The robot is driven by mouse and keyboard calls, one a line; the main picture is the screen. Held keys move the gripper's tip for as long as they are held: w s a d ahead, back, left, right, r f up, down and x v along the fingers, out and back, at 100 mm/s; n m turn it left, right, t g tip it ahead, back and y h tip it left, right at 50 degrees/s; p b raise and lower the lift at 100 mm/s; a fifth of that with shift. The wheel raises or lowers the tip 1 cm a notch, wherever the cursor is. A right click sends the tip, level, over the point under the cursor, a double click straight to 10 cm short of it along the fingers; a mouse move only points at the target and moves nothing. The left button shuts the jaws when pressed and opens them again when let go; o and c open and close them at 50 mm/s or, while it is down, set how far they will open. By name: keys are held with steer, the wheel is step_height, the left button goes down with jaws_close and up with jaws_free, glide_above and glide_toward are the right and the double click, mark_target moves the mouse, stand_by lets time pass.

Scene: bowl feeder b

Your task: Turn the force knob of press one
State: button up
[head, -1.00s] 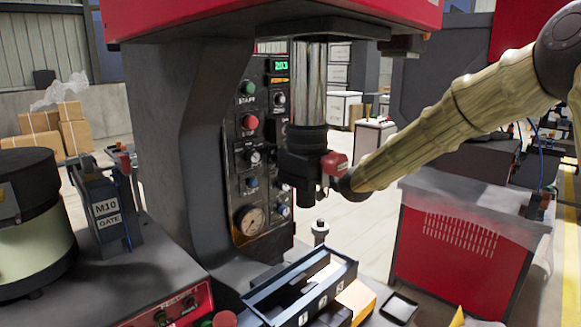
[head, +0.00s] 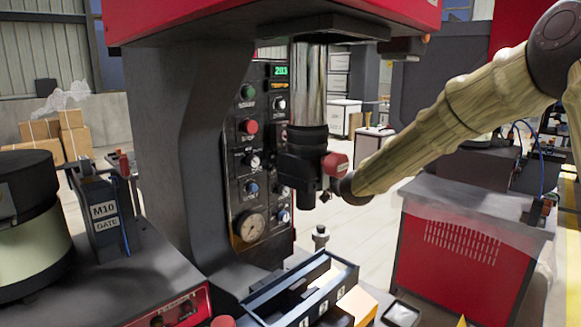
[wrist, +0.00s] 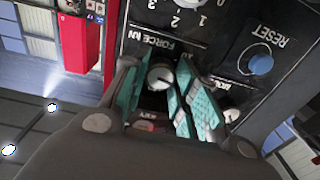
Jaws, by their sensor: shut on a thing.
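The force knob (wrist: 160,76) is a small round knob with a pale face, under the label FORCE kN on the dark panel in the wrist view. My gripper (wrist: 162,82) has its teal fingers on either side of it and is shut on it. The fingers partly cover the knob. In the head view, press one's control panel (head: 251,190) stands behind the press ram (head: 310,90), with a green lit display (head: 281,71). My fingers are hidden there behind the ram.
A blue RESET button (wrist: 260,64) and a mode knob (wrist: 231,114) sit close to my fingers. A pressure gauge (head: 250,227) is low on the panel. A dark divided tray (head: 300,290) stands below the ram. A red cabinet (head: 455,255) is at right.

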steer(key=o, duration=0.8)
steer(key=shift+w+f, duration=0.1)
steer(key=shift+f, duration=0.05)
steer(key=v, duration=1.2)
